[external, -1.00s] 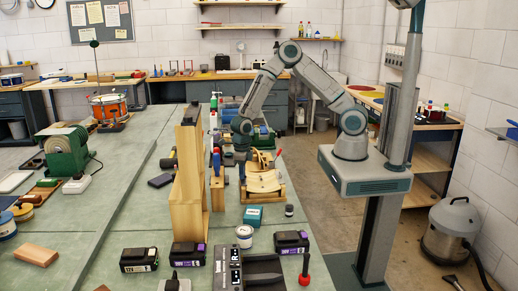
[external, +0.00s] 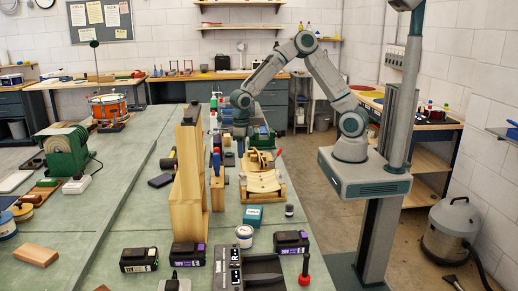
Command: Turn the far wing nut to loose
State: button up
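No wing nut can be made out in the external view; it is too small or hidden. A light wooden fixture with curved strips (external: 264,182) stands on the green bench, right of the tall wooden boards, and may be what carries the nuts. My gripper (external: 240,152) points down from the wrist, just beyond and left of this fixture. Its fingertips are small and partly lost among the things behind, so I cannot tell whether they are open or touching anything.
A tall wooden board stand (external: 187,190) rises close on the left. A small wooden block with a blue-handled tool (external: 217,185) stands between it and the fixture. The bench's left part has free room.

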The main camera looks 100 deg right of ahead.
notch_tip(320, 180, up, 4)
jog(key=shift+f, duration=0.25)
jog(key=n+b, duration=0.4)
jog(key=n, duration=2.5)
send_near(242, 177)
notch_tip(242, 177, down, 8)
jog(key=shift+s+d+r, duration=0.1)
jog(key=shift+d+r, duration=0.05)
